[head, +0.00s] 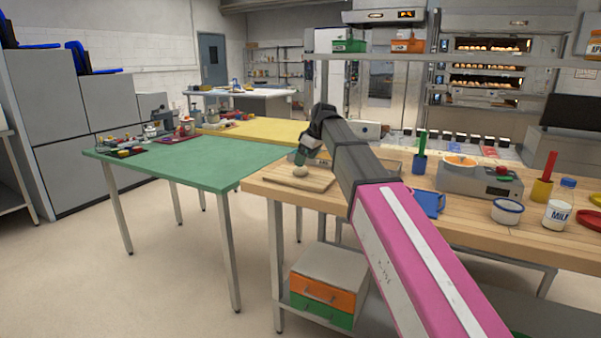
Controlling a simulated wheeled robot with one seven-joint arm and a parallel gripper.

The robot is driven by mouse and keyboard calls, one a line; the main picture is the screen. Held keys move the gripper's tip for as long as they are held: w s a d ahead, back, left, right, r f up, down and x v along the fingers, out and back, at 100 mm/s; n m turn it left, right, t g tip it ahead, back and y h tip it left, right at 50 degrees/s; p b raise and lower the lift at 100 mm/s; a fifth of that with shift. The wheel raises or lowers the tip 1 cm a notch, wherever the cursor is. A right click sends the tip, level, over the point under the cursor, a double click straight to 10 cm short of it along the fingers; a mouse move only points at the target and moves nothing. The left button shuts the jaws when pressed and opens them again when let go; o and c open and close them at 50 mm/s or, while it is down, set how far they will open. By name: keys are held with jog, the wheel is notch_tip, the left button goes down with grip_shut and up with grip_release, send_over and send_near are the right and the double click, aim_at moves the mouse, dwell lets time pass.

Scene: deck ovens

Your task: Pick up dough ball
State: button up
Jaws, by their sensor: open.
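The dough ball (300,172) is a small pale round lump on a wooden board (318,184) at the left end of the wooden worktable. My arm reaches across the table from the lower right. My gripper (300,163) points down, open, just above the dough ball or around its top. It is too small to tell whether the fingers touch the ball.
A scale (478,183) with an orange-topped dish, a white cup (507,212) and a milk container (557,215) stand on the right of the table. A blue item (430,203) lies beside my arm. A green table (190,158) adjoins on the left.

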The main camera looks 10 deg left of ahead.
aim_at(300, 170)
jog(key=x, duration=0.5)
jog(key=shift+w, duration=0.1)
jog(key=shift+c, duration=0.3)
jog(key=c, duration=1)
jog(key=shift+r, duration=0.1)
